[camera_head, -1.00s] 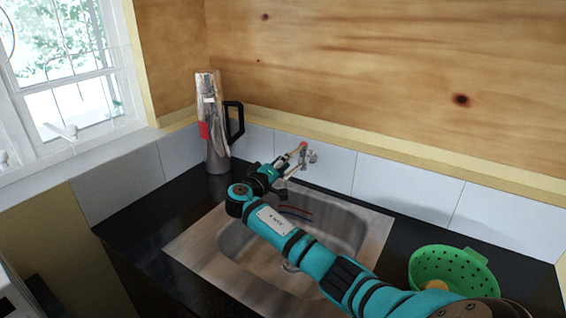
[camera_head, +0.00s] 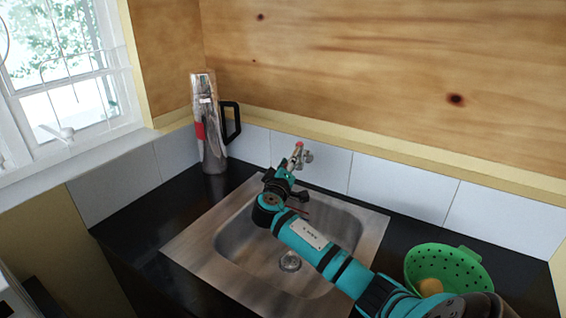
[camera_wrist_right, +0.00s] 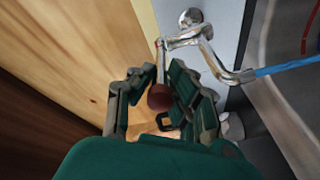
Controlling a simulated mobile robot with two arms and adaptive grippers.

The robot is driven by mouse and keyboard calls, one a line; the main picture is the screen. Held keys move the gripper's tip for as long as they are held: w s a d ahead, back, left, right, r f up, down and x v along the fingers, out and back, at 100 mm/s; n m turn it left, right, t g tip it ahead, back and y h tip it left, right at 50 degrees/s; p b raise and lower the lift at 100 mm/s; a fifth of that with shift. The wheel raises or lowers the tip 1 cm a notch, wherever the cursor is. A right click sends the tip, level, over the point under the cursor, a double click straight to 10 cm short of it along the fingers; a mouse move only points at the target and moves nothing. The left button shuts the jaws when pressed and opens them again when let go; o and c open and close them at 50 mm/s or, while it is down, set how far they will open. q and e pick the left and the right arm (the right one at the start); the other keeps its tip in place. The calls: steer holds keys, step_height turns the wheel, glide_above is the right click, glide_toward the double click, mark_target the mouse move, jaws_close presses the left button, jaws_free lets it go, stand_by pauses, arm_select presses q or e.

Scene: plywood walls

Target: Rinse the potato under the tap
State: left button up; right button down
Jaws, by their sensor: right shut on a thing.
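The metal tap (camera_head: 307,156) with a red knob (camera_head: 298,145) is on the tiled wall behind the sink (camera_head: 232,242). My right gripper (camera_head: 291,166) is at the tap. In the right wrist view its fingers (camera_wrist_right: 162,90) are closed around the red-brown knob (camera_wrist_right: 159,97). The tap spout (camera_wrist_right: 212,58) is beside the fingers there, and a thin blue streak (camera_wrist_right: 285,65), which looks like water, leaves its end. The yellow-brown potato (camera_head: 430,286) lies in a green colander (camera_head: 462,268) right of the sink, partly behind my arm. My left gripper is not in view.
A tall metal flask (camera_head: 208,130) with a black handle stands at the back left corner of the black counter (camera_head: 140,222). A window (camera_head: 65,75) is at the left. The basin looks empty around its drain (camera_head: 289,261).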

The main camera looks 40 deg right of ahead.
steer(key=shift+s+d+f+t, duration=0.1)
steer(key=shift+s+f+t, duration=0.1)
steer(key=shift+t, duration=0.1)
steer(key=c, duration=1.3)
jaws_free()
steer(key=v, duration=1.2)
steer(key=shift+r, duration=0.15)
